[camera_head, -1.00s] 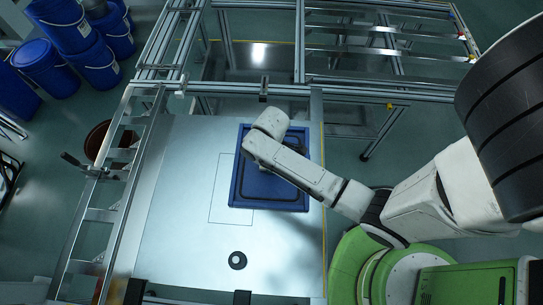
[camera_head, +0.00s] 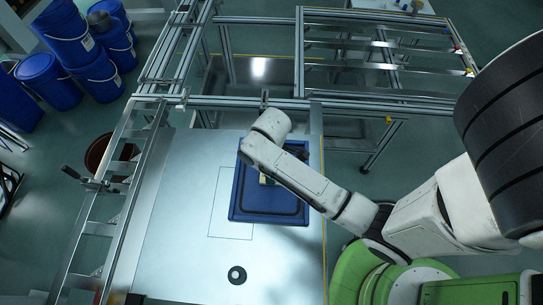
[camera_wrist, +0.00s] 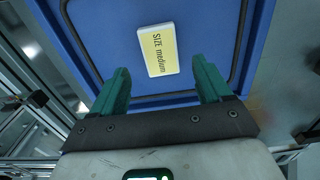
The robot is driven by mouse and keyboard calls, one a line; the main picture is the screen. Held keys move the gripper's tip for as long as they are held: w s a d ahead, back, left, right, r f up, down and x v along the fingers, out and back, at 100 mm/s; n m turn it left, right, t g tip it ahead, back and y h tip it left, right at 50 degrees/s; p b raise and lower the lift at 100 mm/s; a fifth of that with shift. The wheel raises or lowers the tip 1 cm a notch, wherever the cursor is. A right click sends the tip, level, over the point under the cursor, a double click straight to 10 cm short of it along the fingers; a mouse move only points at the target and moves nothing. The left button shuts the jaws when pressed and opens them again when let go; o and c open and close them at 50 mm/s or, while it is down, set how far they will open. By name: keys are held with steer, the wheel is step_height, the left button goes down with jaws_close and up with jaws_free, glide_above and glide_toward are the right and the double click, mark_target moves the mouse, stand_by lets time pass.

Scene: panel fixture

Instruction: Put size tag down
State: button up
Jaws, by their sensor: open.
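The size tag (camera_wrist: 160,50) is a small yellow and white plate that reads "SIZE medium" in the wrist view. It lies on the flat blue tray (camera_wrist: 105,25), tilted slightly in the picture. My gripper (camera_wrist: 161,70) is open, its green fingers on either side of the tag's near end and apart from it in the picture. I cannot tell the height of the fingers above the tray. In the head view, a yellowish bit of the tag (camera_head: 264,180) shows beside my arm over the blue tray (camera_head: 265,217). My arm hides most of the gripper there.
The tray sits on a grey metal panel (camera_head: 180,225) with a thin outlined rectangle left of the tray. Metal frame rails (camera_head: 120,225) border the left and back. Blue buckets (camera_head: 85,55) stand at the back left.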

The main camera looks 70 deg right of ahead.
step_height(320, 180, up, 6)
steer(key=s+a+r+m+t, duration=0.1)
steer(key=s+a+r+m, duration=0.2)
steer(key=s+a, duration=0.4)
steer(key=a+m, duration=0.1)
steer(key=a, duration=0.1)
steer(key=shift+s+a+m, duration=0.25)
steer(key=shift+a+m, duration=0.05)
steer(key=shift+c, duration=0.3)
